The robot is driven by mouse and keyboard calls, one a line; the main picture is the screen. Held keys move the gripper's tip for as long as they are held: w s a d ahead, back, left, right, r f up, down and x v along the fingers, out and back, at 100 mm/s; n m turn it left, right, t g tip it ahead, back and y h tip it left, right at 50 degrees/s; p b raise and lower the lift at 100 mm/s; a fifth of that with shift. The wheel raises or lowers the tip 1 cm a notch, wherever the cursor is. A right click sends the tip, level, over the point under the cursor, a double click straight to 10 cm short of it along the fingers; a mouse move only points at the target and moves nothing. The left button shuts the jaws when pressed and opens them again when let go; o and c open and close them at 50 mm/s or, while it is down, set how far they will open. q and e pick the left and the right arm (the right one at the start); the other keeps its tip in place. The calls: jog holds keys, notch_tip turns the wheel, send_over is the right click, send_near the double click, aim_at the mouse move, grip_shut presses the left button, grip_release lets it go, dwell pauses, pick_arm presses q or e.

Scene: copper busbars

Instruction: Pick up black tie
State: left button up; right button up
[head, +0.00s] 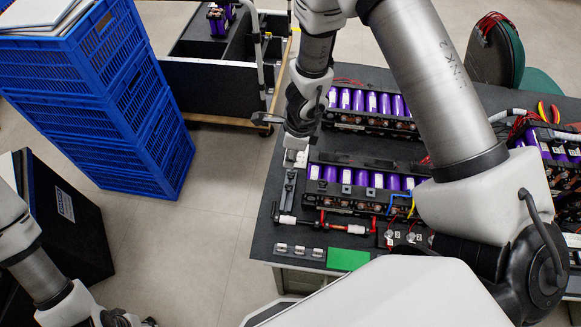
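My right gripper (298,138) points down over the left edge of the dark table (262,235), beside the battery modules. Its fingertips are small and dark here, so I cannot tell whether they are open or shut. Just below it are a small white piece (295,158) and a narrow dark strip (288,190) on the table; I cannot tell whether the gripper touches either. No black tie can be told apart with certainty from the other dark parts. My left gripper (125,319) is only partly in view at the bottom edge, away from the table.
Purple battery modules stand behind (365,103) and in front (360,180), with another at right (560,147). Small metal busbars (299,251) and a green pad (348,259) lie at the front edge.

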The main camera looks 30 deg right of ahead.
aim_at(291, 172)
jog(key=f+b, duration=0.1)
jog(key=f, duration=0.1)
jog(key=w+f+b, duration=0.1)
jog(key=f, duration=0.1)
jog(key=shift+d+f+b, duration=0.15)
jog(key=shift+f+b, duration=0.25)
jog(key=f+b, duration=0.1)
jog(key=f, duration=0.1)
jog(key=f+b, duration=0.1)
jog(key=b, duration=0.1)
jog(key=shift+s+d+f, duration=0.15)
jog(key=shift+s+f, duration=0.2)
jog(key=shift+s, duration=0.05)
jog(key=shift+w+f, duration=0.3)
jog(key=shift+f, duration=0.1)
pick_arm(q)
notch_tip(291, 172, down, 7)
jog(key=shift+w+d, duration=0.15)
jog(key=shift+w, duration=0.2)
pick_arm(e)
jog(key=shift+s+r, duration=0.1)
jog(key=shift+s, duration=0.05)
grip_shut()
